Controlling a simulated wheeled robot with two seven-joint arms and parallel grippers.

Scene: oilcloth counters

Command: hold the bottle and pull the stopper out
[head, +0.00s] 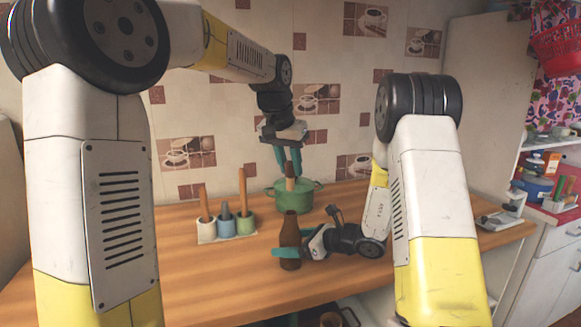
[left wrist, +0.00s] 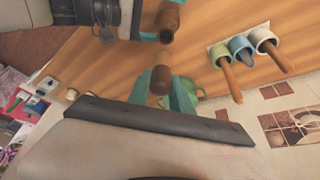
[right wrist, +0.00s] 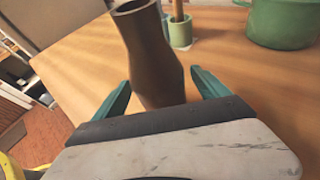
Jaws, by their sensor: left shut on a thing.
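The brown bottle (head: 290,240) stands upright on the wooden counter, its mouth open. It also shows in the right wrist view (right wrist: 155,55) and the left wrist view (left wrist: 170,18). My left gripper (head: 288,162) is shut on the brown stopper (head: 290,184), which hangs above the bottle, apart from it. The stopper shows between the fingers in the left wrist view (left wrist: 161,79). My right gripper (head: 296,244) is low around the bottle, one finger on each side. Narrow gaps appear between its fingers and the bottle in the right wrist view, so it looks open.
A green pot (head: 300,200) stands behind the bottle. To the left, a white tray (head: 213,240) carries several small cups with wooden-handled tools. The tiled wall is close behind. The counter's front left is clear. A shelf with goods lies at the far right.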

